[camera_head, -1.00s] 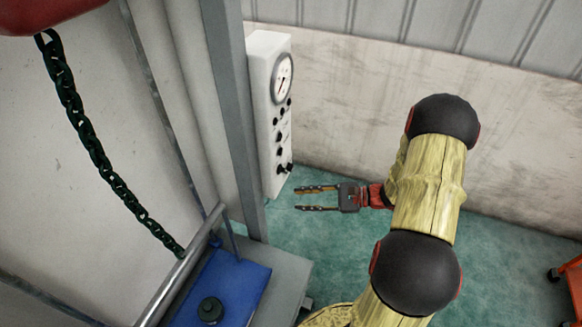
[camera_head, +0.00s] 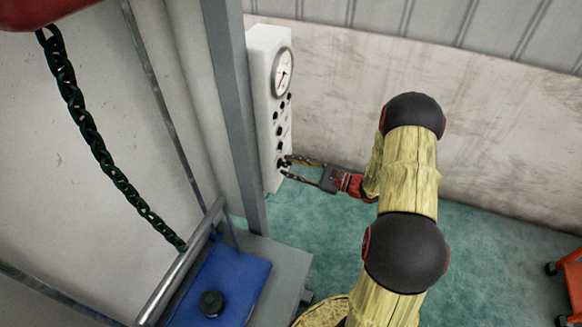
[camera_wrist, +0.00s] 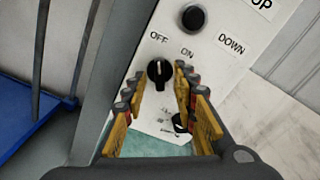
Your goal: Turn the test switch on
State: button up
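The test switch (camera_wrist: 158,72) is a black rotary knob on the white control panel, below the printed labels OFF and ON. Its white mark points up and to the left, toward OFF. My gripper (camera_wrist: 155,92) is open, its fingertips on either side of the knob in the wrist view; I cannot tell whether they touch it. In the head view my gripper (camera_head: 286,167) reaches the lower part of the control panel (camera_head: 262,70), and its fingertips hide part of the lowest knob there.
Above the switch is a black round button (camera_wrist: 194,18) by the label DOWN. Another dark knob (camera_wrist: 181,122) sits lower right. A grey post (camera_head: 232,110) stands left of the panel, with a blue block (camera_head: 235,280) below and a hanging chain (camera_head: 90,140).

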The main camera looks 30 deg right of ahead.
jog(key=shift+c, duration=1.3)
jog(key=c, duration=0.4)
grip_shut()
